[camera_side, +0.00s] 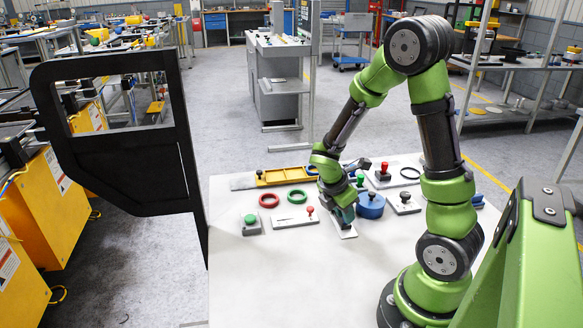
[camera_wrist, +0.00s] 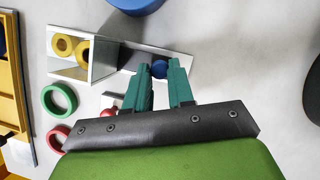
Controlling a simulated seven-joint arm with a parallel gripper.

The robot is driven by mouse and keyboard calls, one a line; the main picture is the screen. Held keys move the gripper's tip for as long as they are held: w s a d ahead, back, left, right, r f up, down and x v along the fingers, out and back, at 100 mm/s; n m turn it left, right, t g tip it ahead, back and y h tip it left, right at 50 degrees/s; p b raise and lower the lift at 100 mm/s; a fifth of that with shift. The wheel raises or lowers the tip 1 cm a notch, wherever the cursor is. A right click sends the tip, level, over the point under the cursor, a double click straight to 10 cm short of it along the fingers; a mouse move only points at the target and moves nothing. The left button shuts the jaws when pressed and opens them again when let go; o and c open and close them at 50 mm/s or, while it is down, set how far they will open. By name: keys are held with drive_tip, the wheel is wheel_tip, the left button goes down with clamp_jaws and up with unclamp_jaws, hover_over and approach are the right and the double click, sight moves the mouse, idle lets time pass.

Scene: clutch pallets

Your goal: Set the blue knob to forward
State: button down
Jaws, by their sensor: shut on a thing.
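The blue knob (camera_wrist: 160,69) shows in the wrist view between the tips of my gripper (camera_wrist: 162,64), on a pale plate (camera_wrist: 118,57). My teal fingers are closed in around it, and only part of the knob shows. In the side view my gripper (camera_side: 346,215) points down at the pale plate (camera_side: 346,232) near the middle of the table, and the knob is hidden behind the fingers. I cannot read any markings or tell which setting the knob is at.
A blue round block (camera_side: 371,205) stands close to the right of my gripper. A red-knobbed plate (camera_side: 295,221), a green ring (camera_side: 297,196) and a red ring (camera_side: 269,200) lie to the left. A yellow tray (camera_side: 285,175) is behind. The table front is clear.

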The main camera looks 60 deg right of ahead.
drive_tip(key=shift+w+d, duration=1)
drive_tip(key=shift+w, duration=0.05)
drive_tip(key=c, duration=1)
unclamp_jaws()
